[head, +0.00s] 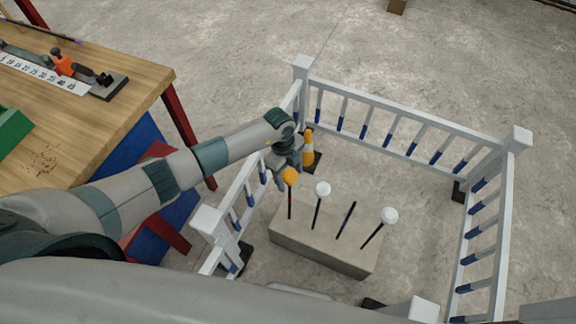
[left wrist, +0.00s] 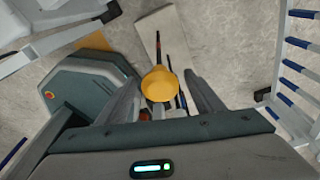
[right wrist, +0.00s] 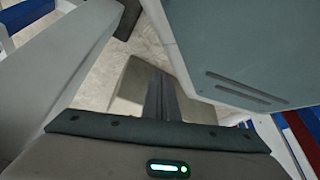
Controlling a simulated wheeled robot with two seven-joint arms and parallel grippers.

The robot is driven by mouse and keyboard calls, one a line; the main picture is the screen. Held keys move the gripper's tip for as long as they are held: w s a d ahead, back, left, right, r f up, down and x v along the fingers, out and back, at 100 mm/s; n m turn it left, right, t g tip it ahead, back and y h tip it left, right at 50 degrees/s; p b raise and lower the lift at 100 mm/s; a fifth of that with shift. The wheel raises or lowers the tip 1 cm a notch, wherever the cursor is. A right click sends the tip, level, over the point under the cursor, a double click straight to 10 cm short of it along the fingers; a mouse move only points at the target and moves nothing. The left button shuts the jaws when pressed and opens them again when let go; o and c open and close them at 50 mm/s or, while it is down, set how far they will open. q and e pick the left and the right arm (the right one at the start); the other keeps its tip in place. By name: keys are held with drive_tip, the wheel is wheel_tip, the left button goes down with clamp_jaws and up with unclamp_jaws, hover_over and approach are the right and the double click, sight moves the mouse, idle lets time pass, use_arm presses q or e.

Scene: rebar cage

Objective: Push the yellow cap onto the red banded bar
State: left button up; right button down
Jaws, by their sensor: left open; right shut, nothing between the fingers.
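The yellow cap (head: 290,176) sits at the top of the leftmost bar (head: 290,205), which rises from the concrete block; I cannot tell how far down it is seated. In the left wrist view the cap (left wrist: 159,84) lies between the two spread fingers, with a dark reddish bar (left wrist: 158,48) running beyond it. My left gripper (head: 281,181) is open at the cap, its fingers apart from it as far as I can see. My right gripper (right wrist: 161,97) is shut and empty in the right wrist view; it is hidden in the head view.
The concrete block (head: 300,244) also holds two bars with white caps (head: 322,188) and a bare bar (head: 346,218). A white railing (head: 400,113) with blue bands surrounds it. An orange-white cone (head: 308,148) stands behind. A wooden table (head: 120,84) is at left.

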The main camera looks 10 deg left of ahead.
sight(287, 171)
use_arm(q)
drive_tip(key=r, duration=0.5)
drive_tip(key=a+r, duration=0.1)
drive_tip(key=r, duration=0.1)
drive_tip(key=shift+w+r+b, duration=0.35)
drive_tip(key=shift+r, duration=0.05)
wheel_tip(287, 171, up, 9)
drive_tip(key=a+b, duration=0.1)
drive_tip(key=shift+w+a+r, duration=0.2)
drive_tip(key=shift+w, duration=0.05)
use_arm(e)
drive_tip(key=shift+t, duration=0.8)
drive_tip(key=w, duration=0.1)
drive_tip(key=w+a, duration=0.1)
drive_tip(key=w, duration=0.1)
drive_tip(key=w+a+r, duration=0.1)
drive_tip(key=shift+w, duration=0.4)
drive_tip(key=shift+s+d+f, duration=0.1)
drive_tip(key=shift+s, duration=0.2)
